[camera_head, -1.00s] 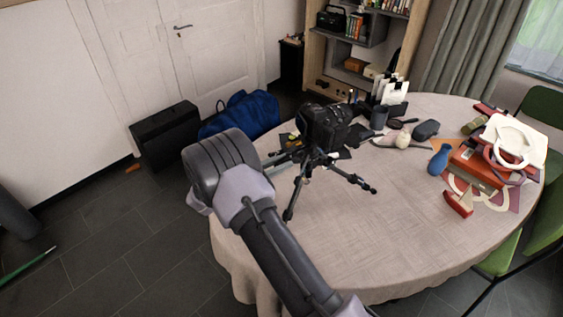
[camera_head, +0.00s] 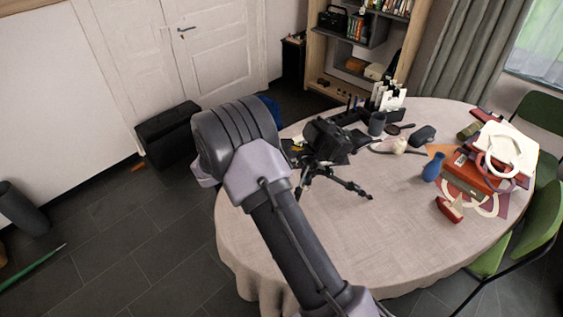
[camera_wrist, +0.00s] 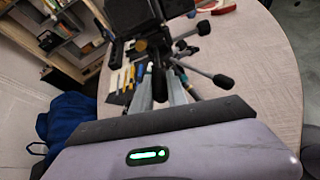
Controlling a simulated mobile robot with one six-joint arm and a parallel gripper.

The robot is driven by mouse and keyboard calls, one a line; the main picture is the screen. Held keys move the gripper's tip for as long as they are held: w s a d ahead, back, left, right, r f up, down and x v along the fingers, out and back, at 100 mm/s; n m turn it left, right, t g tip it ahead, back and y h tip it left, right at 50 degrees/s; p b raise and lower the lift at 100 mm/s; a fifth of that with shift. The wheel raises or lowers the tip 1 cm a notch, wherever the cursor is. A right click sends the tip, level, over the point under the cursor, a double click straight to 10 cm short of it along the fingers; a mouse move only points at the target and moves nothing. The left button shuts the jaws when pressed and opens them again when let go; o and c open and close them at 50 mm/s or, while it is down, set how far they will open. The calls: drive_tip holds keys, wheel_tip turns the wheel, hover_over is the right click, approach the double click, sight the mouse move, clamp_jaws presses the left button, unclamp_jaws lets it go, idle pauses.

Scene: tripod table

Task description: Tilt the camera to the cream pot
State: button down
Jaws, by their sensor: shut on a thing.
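The black camera (camera_head: 328,140) sits tilted on a small black tripod (camera_head: 345,183) on the table. In the wrist view the camera (camera_wrist: 135,14) is at the top, above the tripod head. The cream pot (camera_head: 399,146), small and rounded, stands on the table to the right of the camera. My gripper (camera_wrist: 160,88) is at the tripod head, below the camera, shut on what looks like the tripod's handle; the exact contact is hard to see. In the head view my arm hides the gripper.
The round table (camera_head: 370,240) has a pale cloth. A grey cup (camera_head: 377,124), a dark brush and a dark case (camera_head: 423,135) are near the cream pot. The table's front is clear.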

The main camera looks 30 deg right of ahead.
drive_tip(key=shift+r+y+p, duration=0.3)
drive_tip(key=shift+r+p, duration=0.05)
idle(0.4)
drive_tip(key=c, duration=1.3)
unclamp_jaws()
drive_tip(key=p+v, duration=0.3)
drive_tip(key=v, duration=1.4)
drive_tip(key=shift+a, duration=0.15)
drive_tip(key=shift+w+r, duration=0.15)
